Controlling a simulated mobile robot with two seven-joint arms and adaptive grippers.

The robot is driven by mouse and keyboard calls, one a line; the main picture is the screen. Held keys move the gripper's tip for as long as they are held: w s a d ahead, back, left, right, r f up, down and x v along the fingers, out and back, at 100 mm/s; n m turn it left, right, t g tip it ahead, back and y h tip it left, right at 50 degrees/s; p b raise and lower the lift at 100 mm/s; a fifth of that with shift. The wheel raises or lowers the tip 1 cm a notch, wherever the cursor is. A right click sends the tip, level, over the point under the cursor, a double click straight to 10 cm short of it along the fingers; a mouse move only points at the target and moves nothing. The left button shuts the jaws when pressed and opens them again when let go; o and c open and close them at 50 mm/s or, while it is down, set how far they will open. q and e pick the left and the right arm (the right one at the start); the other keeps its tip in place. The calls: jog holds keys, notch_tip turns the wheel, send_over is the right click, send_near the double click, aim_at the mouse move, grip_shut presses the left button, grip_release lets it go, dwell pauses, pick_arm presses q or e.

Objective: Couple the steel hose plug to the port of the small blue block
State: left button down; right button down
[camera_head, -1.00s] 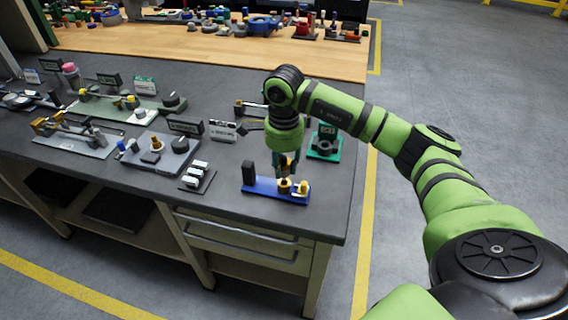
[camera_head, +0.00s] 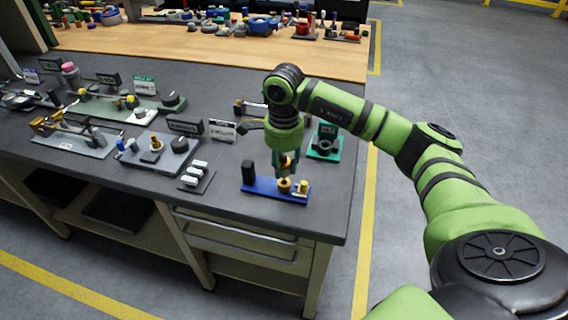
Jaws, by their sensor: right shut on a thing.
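A small blue block (camera_head: 262,187), low and long, lies near the front right corner of the dark bench. It bears a black upright at its left end, a round brass-coloured port (camera_head: 284,186) right of its middle and a yellow fitting (camera_head: 302,187) at its right end. My right gripper (camera_head: 287,172) points down directly over the brass port. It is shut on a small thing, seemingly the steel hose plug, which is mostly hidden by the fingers. I cannot tell whether the plug touches the port. My left gripper is out of view.
A green stand (camera_head: 325,146) is close behind the right gripper. A small dark plate with white pieces (camera_head: 196,176) and a grey plate with fittings (camera_head: 160,154) lie to the left. The bench front between them and the blue block is clear.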

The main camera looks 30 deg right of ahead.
aim_at(284, 173)
jog(key=shift+f+b, duration=1.5)
jog(key=shift+f, duration=0.15)
jog(key=c, duration=0.9)
grip_release()
jog(key=shift+o, duration=0.2)
notch_tip(284, 173, up, 12)
jog(key=shift+r, duration=0.1)
jog(key=shift+s, duration=0.1)
